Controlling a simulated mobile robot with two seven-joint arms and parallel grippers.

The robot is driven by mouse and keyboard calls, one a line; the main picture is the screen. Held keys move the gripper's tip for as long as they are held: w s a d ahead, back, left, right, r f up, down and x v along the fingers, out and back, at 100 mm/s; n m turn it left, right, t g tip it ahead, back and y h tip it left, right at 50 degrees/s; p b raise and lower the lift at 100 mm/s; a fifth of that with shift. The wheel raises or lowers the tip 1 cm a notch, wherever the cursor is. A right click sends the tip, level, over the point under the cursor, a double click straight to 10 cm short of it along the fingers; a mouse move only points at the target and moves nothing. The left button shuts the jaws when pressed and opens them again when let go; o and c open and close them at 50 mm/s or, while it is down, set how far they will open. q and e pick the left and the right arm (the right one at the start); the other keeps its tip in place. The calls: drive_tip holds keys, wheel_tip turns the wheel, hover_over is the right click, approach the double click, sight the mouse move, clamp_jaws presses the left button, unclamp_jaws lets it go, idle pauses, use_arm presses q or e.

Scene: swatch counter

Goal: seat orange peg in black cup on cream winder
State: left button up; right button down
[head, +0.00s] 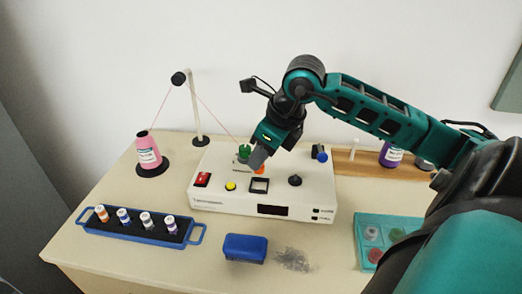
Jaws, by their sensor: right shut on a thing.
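The cream winder (223,196) stands on the table, a low box with buttons and a dark display. My right gripper (257,162) is over its top, pointing down, and is shut on the orange peg (262,170), which shows only as a small orange patch at the fingertips. A black square-framed fitting (260,185) is on the winder just in front of the peg. I cannot make out the black cup for certain; the gripper may hide it. I cannot tell whether the peg touches the winder. My left gripper is not in view.
A green spool (244,152) is close to the gripper's left, with a pink thread rising from it to a thread stand (194,105). A pink cone (149,153), blue vial rack (128,236), blue block (245,248) and teal tray (363,255) surround the winder.

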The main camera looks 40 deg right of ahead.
sight(261, 172)
drive_tip(key=shift+f, duration=0.75)
drive_tip(key=shift+f+b, duration=0.6)
drive_tip(key=shift+f, duration=0.25)
drive_tip(key=shift+f+b, duration=0.75)
drive_tip(key=shift+b, duration=0.2)
drive_tip(key=c, duration=0.9)
unclamp_jaws()
drive_tip(key=shift+o, duration=0.2)
drive_tip(key=v, duration=1.3)
drive_tip(key=shift+b, duration=0.35)
